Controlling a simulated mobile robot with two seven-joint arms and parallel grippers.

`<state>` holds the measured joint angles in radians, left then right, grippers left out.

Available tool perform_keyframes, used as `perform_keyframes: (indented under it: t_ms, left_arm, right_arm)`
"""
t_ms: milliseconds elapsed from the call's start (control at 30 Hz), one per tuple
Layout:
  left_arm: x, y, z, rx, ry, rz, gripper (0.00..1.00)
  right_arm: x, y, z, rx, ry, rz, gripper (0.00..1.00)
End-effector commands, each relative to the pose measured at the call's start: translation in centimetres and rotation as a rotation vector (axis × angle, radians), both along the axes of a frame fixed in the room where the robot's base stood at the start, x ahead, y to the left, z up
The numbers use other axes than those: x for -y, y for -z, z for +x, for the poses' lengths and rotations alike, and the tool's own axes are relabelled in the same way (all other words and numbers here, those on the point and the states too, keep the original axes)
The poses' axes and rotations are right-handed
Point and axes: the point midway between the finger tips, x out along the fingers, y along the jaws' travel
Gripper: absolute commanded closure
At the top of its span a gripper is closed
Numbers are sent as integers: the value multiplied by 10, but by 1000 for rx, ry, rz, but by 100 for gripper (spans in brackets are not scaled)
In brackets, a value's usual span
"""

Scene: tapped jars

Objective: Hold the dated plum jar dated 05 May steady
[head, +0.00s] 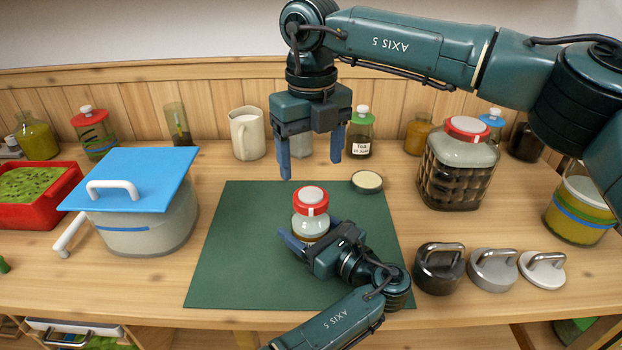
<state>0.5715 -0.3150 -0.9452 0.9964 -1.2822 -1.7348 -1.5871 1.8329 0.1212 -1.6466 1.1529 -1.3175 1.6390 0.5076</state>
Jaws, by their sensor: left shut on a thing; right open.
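A small jar (310,227) with a red lid and a white band on it stands upright on the green mat (240,270). No label or date on it faces me, so I cannot read whether it is the plum jar of 05 May. My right gripper (310,169) hangs above the mat behind the jar, fingers down, open and empty, clear of the red lid.
A pale round disc (367,181) lies at the mat's back right corner. A pot with a blue lid (135,180) stands left, a large red-lidded jar (458,165) right. Three handled weights (492,270) sit front right. A green-lidded labelled jar (360,135) stands behind. The mat's left side is free.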

Motion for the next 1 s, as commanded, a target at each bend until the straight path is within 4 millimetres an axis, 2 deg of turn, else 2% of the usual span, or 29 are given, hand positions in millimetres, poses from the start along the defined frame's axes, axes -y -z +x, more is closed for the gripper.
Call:
perform_keyframes:
  t_ms: [733, 1000]
  left_arm:
    - [0, 0, 0, -2, -1, 1, 73]
    - [0, 0, 0, -2, -1, 1, 73]
  right_arm:
    - [0, 61, -1, -2, -1, 2, 27]
    - [-1, 65, -1, -2, 0, 3, 27]
